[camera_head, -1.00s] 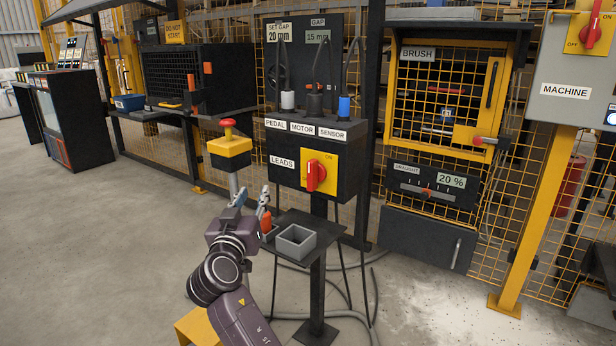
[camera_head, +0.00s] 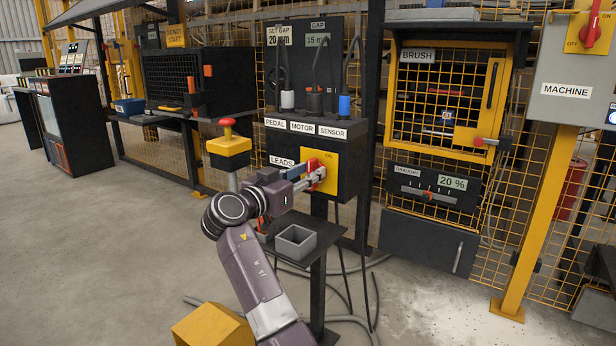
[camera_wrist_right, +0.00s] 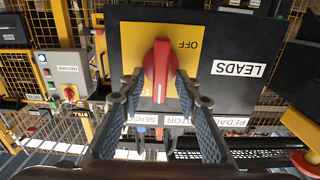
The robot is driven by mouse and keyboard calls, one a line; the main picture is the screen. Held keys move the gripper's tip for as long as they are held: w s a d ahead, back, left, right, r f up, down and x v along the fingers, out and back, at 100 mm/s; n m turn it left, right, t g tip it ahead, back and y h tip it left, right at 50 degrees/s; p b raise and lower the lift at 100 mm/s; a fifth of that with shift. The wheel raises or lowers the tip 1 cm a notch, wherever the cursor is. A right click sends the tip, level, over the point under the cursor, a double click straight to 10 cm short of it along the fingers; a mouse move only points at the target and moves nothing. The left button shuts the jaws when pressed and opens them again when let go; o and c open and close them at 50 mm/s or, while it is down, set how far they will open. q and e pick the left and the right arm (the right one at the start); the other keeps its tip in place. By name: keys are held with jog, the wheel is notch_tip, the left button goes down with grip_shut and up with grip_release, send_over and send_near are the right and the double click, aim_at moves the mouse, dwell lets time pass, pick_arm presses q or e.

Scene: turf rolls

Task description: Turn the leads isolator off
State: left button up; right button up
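The leads isolator is a red rotary handle (camera_head: 315,172) on a yellow plate (camera_head: 331,163), on the front of a black box (camera_head: 349,178) labelled LEADS. "ON" shows at the plate's top in the head view. The wrist view is upside down and shows the red handle (camera_wrist_right: 158,72) upright in the picture, with "OFF" on the yellow plate (camera_wrist_right: 190,60). My right gripper (camera_head: 308,175) is at the handle. In the wrist view its fingers (camera_wrist_right: 158,84) are apart, one on each side of the handle; a gap shows on the left. My left gripper is not in view.
A red mushroom button on a yellow box (camera_head: 229,147) stands left of the isolator. A small shelf with a grey bin (camera_head: 295,241) is below it. Plugs and cables stand on the black box. The MACHINE switch box (camera_head: 575,90) is far right. Floor at left is clear.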

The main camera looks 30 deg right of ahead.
jog(key=shift+d, duration=0.1)
grip_shut()
dwell(0.3)
